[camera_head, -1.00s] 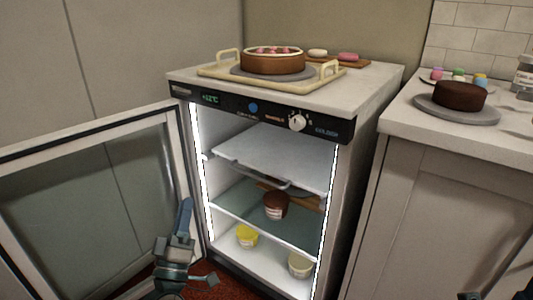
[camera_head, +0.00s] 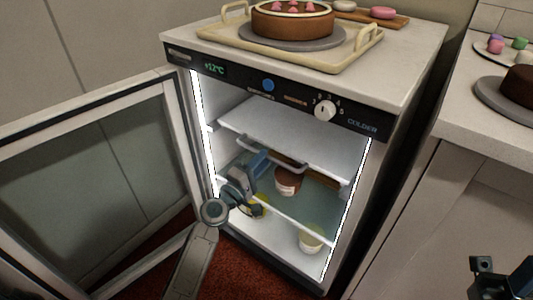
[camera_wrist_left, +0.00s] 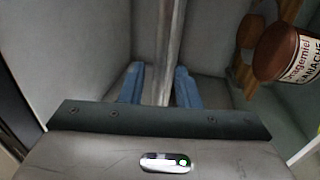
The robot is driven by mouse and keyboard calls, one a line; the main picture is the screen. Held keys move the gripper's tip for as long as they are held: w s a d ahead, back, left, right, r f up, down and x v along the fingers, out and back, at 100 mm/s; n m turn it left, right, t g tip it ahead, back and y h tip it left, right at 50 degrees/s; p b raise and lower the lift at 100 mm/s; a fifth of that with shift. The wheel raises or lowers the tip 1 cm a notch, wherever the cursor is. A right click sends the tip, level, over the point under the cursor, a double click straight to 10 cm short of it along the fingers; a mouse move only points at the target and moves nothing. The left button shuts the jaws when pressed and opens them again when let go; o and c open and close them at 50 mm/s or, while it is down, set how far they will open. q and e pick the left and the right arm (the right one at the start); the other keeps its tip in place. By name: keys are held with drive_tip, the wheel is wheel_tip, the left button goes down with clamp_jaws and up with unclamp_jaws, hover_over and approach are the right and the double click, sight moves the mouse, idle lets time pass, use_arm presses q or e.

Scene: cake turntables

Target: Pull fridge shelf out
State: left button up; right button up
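The fridge (camera_head: 345,170) stands with its glass door (camera_head: 95,175) swung open to the left. Its upper white shelf (camera_head: 290,137) has a bar handle (camera_head: 285,160) along the front edge. My left gripper (camera_head: 258,160) is at the left part of that handle. In the left wrist view, the bar (camera_wrist_left: 168,50) runs between the two blue fingers (camera_wrist_left: 160,85), close to the right finger, with a gap on the left. The left gripper looks open around it. My right gripper (camera_head: 503,270) is at the bottom right corner, its fingers apart and empty, partly cut off.
A brown jar (camera_head: 288,181) stands on the glass shelf below and shows in the left wrist view (camera_wrist_left: 285,52). A pale tub (camera_head: 311,239) is on the fridge floor. A cake (camera_head: 292,22) on a tray (camera_head: 345,57) is on top. A counter (camera_head: 465,120) is at right.

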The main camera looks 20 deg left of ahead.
use_arm(q)
drive_tip(key=shift+x, duration=1.35)
clamp_jaws()
